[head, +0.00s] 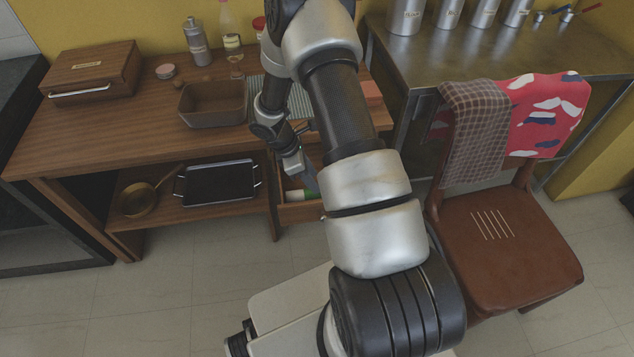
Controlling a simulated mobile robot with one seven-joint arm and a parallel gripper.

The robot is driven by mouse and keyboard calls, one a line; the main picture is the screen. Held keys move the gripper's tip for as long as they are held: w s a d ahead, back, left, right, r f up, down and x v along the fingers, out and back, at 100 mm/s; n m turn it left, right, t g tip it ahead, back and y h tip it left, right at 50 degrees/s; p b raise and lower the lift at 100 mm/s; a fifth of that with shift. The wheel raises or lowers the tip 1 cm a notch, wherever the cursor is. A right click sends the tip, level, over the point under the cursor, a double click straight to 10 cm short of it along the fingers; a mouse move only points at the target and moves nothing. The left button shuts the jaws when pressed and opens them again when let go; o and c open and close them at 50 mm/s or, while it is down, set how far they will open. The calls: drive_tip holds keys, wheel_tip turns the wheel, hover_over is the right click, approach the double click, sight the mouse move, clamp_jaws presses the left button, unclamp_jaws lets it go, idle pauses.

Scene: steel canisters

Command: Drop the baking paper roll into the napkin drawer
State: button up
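An open wooden drawer (299,213) is pulled out under the right part of the wooden counter, partly hidden by my arm. I take it for the napkin drawer, but no label is readable. Something white and green (306,193) shows inside it, too small and covered to identify. My gripper (309,178) points down at the drawer, just above or in its opening. Its fingertips are small and partly hidden, so I cannot tell whether it is open or holds anything. I cannot make out the baking paper roll for certain in the head view.
The wooden counter (125,125) holds a bread box (95,70), a brown loaf pan (212,103) and bottles (196,42). A black tray (218,184) and a brass pan (138,199) lie on the lower shelf. A chair (505,245) with cloths stands right, beside a steel table (460,60).

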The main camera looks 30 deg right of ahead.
drive_tip(key=a+r+m+t+p, duration=0.1)
drive_tip(key=a+r+m, duration=0.2)
drive_tip(key=r, duration=1.7)
drive_tip(key=s+a+r+m+t+y, duration=0.1)
drive_tip(key=s+a+r+m+t, duration=0.1)
drive_tip(key=s+r+m, duration=0.5)
drive_tip(key=s+a+r+t+y, duration=0.15)
drive_tip(key=s+r, duration=0.25)
drive_tip(key=r, duration=0.7)
drive_tip(key=s+a+r+m+t+y, duration=0.25)
drive_tip(key=s+a+r+m, duration=0.25)
drive_tip(key=s, duration=0.4)
wheel_tip(320, 180, up, 18)
drive_tip(key=p, duration=1.7)
drive_tip(key=shift+f+h+p, duration=0.15)
drive_tip(key=shift+h+p, duration=0.15)
drive_tip(key=shift+p, duration=0.05)
